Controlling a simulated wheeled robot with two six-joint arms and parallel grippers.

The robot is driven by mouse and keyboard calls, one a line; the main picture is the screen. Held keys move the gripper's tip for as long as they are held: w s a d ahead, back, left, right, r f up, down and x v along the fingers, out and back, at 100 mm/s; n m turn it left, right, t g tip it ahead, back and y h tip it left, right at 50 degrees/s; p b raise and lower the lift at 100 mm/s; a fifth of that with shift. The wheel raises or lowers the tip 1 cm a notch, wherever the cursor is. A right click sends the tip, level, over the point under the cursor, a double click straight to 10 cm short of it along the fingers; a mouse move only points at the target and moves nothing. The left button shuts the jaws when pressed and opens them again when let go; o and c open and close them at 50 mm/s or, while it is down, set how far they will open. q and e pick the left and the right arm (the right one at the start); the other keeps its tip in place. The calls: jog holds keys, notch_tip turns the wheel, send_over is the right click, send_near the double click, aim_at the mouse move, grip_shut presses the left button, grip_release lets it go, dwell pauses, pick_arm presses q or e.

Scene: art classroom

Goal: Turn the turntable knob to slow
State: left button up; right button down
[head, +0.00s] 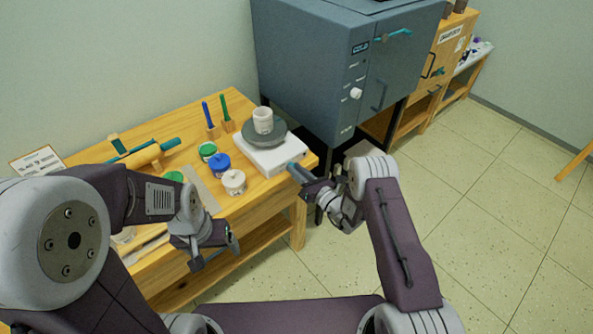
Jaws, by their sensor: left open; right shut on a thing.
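The turntable (251,151) has a white square base and a dark round plate (278,140), and stands at the right end of the wooden table. A white cup (263,120) stands upright on the plate. My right gripper (301,176) reaches in from the right and is shut at the front right side of the white base. The knob is hidden by its fingers, so its setting cannot be read. My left gripper (213,255) is open and empty, in front of the table's front edge, well left of the turntable.
Blue (219,163), green (207,151) and white (234,182) pots stand left of the turntable. Blue and green tools (225,107) stand upright behind them. A rolling pin (146,157) lies farther left. A grey kiln (300,75) stands close behind.

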jog(key=c, duration=1.3)
grip_release()
jog(key=shift+o, duration=0.2)
jog(key=shift+s+d, duration=0.1)
jog(key=shift+d, duration=0.05)
jog(key=v, duration=0.8)
jog(key=shift+s+d, duration=0.2)
jog(key=shift+s, duration=0.15)
